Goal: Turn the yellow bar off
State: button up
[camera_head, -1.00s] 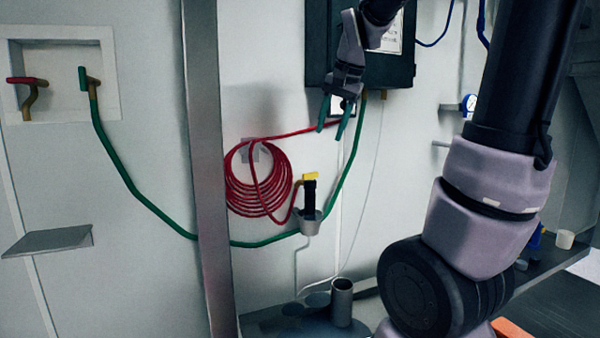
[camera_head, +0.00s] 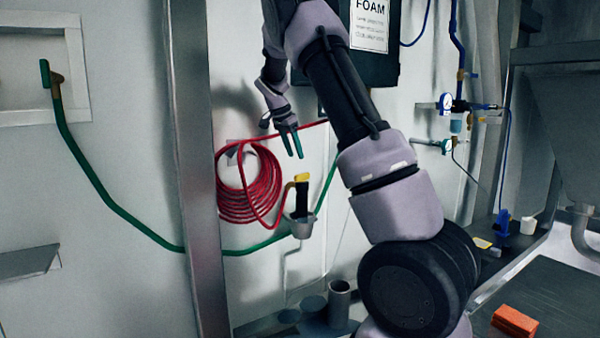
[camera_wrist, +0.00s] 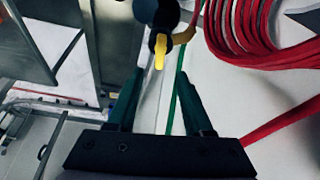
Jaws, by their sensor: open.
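The yellow bar (camera_head: 302,177) sits on top of a black upright handle (camera_head: 303,200), which stands in a grey cup-shaped holder (camera_head: 301,226) on the wall. In the wrist view the yellow bar (camera_wrist: 160,50) shows just beyond the fingertips, near the middle of the gap. My gripper (camera_head: 291,142) has green fingers and is open and empty. It points down, above and slightly left of the yellow bar in the head view, apart from it. My gripper also shows in the wrist view (camera_wrist: 160,88), with its fingers spread.
A coiled red hose (camera_head: 248,185) hangs on the wall left of the bar. A green hose (camera_head: 115,205) runs behind the holder. A metal post (camera_head: 195,150) stands further left. A grey cylinder (camera_head: 339,300) stands below. A dark box with a FOAM label (camera_head: 369,22) hangs above.

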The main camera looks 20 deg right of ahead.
aim_at(301, 174)
jog(key=x, duration=0.8)
jog(key=shift+f, duration=0.2)
grip_shut()
